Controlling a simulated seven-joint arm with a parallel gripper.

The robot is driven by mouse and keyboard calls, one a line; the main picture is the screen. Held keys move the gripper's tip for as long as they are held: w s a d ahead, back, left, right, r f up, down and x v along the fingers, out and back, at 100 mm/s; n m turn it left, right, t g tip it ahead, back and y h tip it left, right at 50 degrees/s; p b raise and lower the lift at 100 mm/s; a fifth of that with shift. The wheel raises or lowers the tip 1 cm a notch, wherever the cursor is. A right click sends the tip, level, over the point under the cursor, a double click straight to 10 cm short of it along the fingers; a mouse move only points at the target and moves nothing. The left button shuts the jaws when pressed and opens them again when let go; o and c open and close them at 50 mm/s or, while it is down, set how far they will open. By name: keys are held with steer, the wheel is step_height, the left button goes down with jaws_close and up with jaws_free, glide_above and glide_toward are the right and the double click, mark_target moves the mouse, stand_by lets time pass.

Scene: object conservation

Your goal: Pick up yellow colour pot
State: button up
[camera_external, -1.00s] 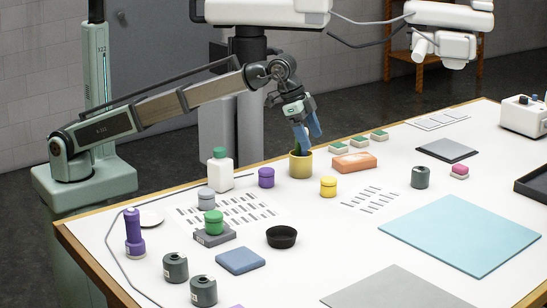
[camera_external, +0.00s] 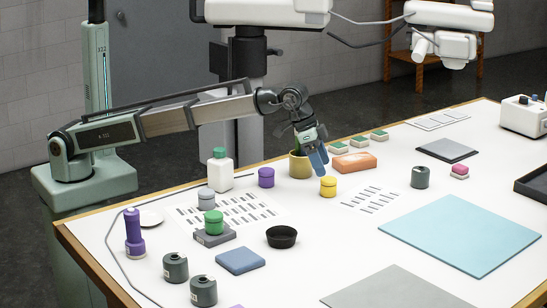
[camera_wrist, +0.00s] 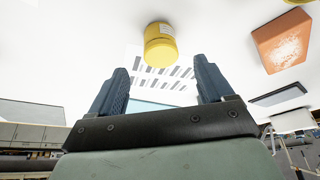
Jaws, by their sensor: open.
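The yellow colour pot (camera_external: 328,187) stands upright on the white table, near its middle. It also shows in the wrist view (camera_wrist: 160,44), upper middle, beyond and between the two fingers, with a pale label on its side. My gripper (camera_external: 319,162) is open and empty, just above and slightly left of the pot, fingers pointing down. In the wrist view my gripper (camera_wrist: 164,85) has its blue fingers wide apart, with nothing between them. The gripper does not appear to touch the pot.
An olive-yellow cup (camera_external: 299,166) stands close behind the gripper. An orange block (camera_external: 354,162) lies to the right, also seen in the wrist view (camera_wrist: 283,40). A purple pot (camera_external: 266,177) stands to the left. A printed sheet (camera_external: 370,198) lies right of the yellow pot.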

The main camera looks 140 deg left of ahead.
mark_target(328, 179)
steer(key=shift+x, duration=2.65)
steer(key=shift+c, duration=0.4)
steer(key=c, duration=1.1)
steer(key=shift+r, duration=0.1)
